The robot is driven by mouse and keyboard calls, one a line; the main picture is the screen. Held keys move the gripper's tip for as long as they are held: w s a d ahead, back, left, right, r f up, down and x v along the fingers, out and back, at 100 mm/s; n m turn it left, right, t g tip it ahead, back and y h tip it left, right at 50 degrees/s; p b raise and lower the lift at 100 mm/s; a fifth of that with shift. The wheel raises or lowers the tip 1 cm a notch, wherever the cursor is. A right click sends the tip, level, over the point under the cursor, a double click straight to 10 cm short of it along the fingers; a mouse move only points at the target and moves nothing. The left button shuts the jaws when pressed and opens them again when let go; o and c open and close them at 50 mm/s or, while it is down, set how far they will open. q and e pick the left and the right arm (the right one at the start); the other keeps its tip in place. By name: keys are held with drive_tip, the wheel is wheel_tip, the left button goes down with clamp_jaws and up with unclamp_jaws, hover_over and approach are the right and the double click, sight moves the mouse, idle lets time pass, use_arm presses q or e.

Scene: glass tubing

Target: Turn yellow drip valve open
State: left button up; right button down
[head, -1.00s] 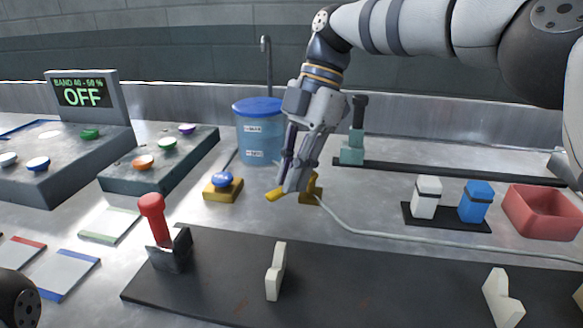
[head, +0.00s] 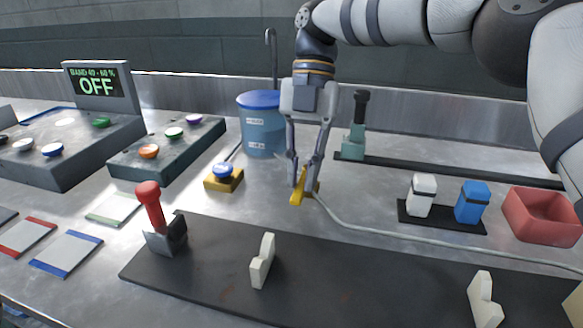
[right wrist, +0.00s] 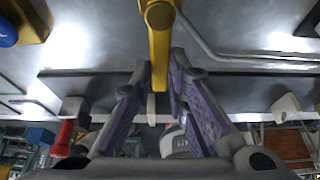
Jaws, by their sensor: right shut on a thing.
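The yellow drip valve (head: 298,194) sits on the steel bench near the middle of the head view, with its lever pointing toward the front. My right gripper (head: 301,185) comes down from above with its fingers on both sides of the lever and is shut on it. In the right wrist view, the yellow lever (right wrist: 159,55) runs down between the two purple-padded fingers (right wrist: 160,80). The fingers partly hide the valve body. My left gripper is not in view.
A blue-lidded container (head: 260,128) stands behind the valve. A blue button on a yellow base (head: 223,181) is to its left. The dark board (head: 340,285) with a red-knobbed lever (head: 150,200) lies in front. White and blue blocks and a red bin (head: 540,214) stand right.

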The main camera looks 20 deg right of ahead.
sight(303, 182)
idle(0.5)
drive_tip(key=c, duration=1.6)
unclamp_jaws()
drive_tip(key=shift+o, duration=0.2)
wheel_tip(303, 182, up, 10)
